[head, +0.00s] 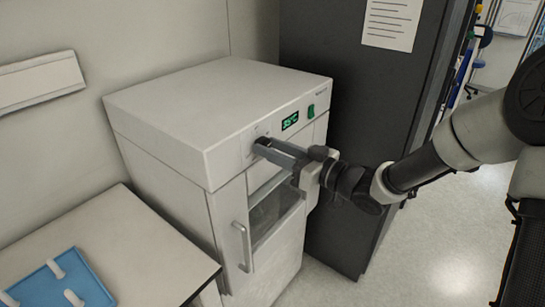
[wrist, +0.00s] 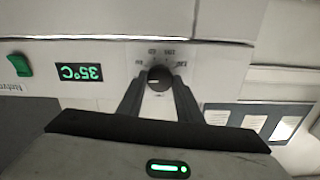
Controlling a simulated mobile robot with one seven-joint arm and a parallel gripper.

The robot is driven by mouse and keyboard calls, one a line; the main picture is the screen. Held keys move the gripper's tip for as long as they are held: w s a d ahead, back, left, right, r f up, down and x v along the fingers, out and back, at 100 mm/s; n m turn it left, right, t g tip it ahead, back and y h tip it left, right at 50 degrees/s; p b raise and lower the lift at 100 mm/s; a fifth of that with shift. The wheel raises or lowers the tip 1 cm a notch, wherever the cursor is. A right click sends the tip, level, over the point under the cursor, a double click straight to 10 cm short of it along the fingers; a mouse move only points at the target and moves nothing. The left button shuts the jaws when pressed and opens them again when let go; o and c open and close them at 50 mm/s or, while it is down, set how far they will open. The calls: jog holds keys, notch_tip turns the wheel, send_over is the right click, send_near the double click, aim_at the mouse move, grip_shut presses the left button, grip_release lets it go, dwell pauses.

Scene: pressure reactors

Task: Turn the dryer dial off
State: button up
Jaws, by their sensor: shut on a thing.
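The white dryer (head: 200,115) stands against the wall, with its control panel on the upper front. Its black round dial (wrist: 159,78) shows in the wrist view with a pale pointer line and small markings around it. The green display (head: 290,120) reads 35°C.
A green switch (head: 311,111) sits right of the display. The dryer's glass door with a handle (head: 242,246) is below the panel. A dark cabinet (head: 350,110) stands close on the right. A bench with a blue tray (head: 48,284) is at the lower left.

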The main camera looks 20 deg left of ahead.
jog(key=n+b, duration=1.6)
jog(key=b, duration=0.1)
jog(key=shift+f+n, duration=0.1)
jog(key=shift+n, duration=0.3)
jog(key=o, duration=1)
jog(key=shift+o, duration=0.2)
jog(key=p+v, duration=0.2)
jog(key=v, duration=1.5)
jog(key=shift+s+d, duration=0.2)
jog(key=shift+w, duration=0.1)
